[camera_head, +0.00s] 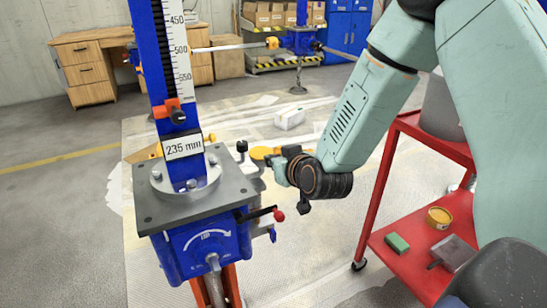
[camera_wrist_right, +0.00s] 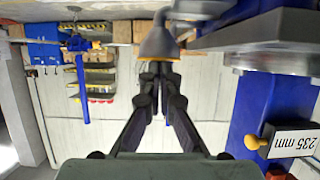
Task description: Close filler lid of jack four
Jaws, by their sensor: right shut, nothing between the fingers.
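The jack (camera_head: 190,210) stands at the left in the head view. It has a blue body, a grey top plate and a scale column with a "235 mm" sign. A grey funnel-shaped filler cup (camera_wrist_right: 158,42) shows in the wrist view. A yellow disc (camera_head: 262,153), which looks like its lid, shows beside the plate in the head view. My right gripper (camera_head: 274,163) is just right of the plate, partly hidden by my wrist. In the wrist view its fingertips (camera_wrist_right: 158,72) are shut and empty, close to the cup's rim; contact is unclear. My left gripper is not in view.
A red-knobbed lever (camera_head: 277,214) sticks out from the jack below my gripper. A red cart (camera_head: 385,190) at the right holds a green block (camera_head: 397,243) and a yellow tin (camera_head: 439,217). Another blue jack (camera_head: 301,42) stands behind.

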